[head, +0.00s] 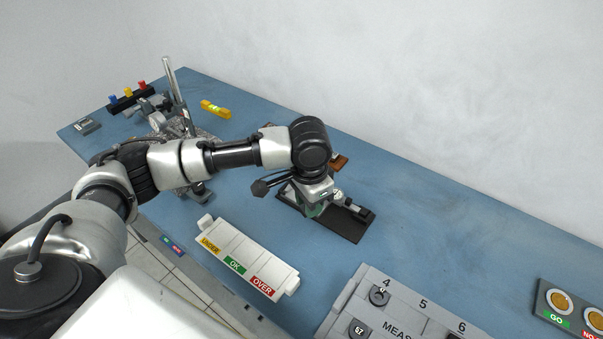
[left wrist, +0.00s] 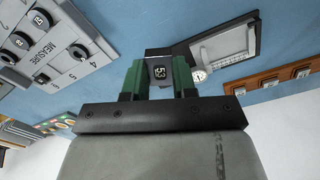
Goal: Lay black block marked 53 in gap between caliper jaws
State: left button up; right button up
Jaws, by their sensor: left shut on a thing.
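The black block marked 53 (left wrist: 160,72) sits between the green fingers of my left gripper (left wrist: 159,78) in the left wrist view, its number facing the camera. In the head view my left gripper (head: 318,208) is low over the left part of a black base (head: 343,226) and hides the block and part of the base. The left wrist view shows a grey metal piece (left wrist: 226,45) in a dark frame and a small round dial (left wrist: 200,76), seemingly the caliper, just right of the block. I cannot make out the jaw gap. My right gripper is not in view.
A white UNDER/OK/OVER tray (head: 240,252) and a grey MEASURE board (head: 388,314) with round dark pieces stand nearer the front edge. A brown rack (head: 341,161) is behind my gripper. A metal stand (head: 178,95) is at left.

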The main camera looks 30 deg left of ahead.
pick_arm(q)
jog(key=w+a+f+m, duration=0.2)
jog(key=w+m, duration=0.2)
jog(key=w+a+f+m, duration=0.2)
jog(key=w+m, duration=0.2)
jog(key=w+a+f+m, duration=0.2)
jog(key=w+a+m, duration=0.1)
jog(key=w+m, duration=0.1)
jog(key=shift+w+f+b, duration=0.1)
jog(key=shift+f+b, duration=0.25)
jog(key=shift+w+a+f+m, duration=0.35)
jog(key=shift+a+m, duration=0.15)
jog(key=shift+m, duration=0.1)
jog(key=shift+a+f, duration=0.1)
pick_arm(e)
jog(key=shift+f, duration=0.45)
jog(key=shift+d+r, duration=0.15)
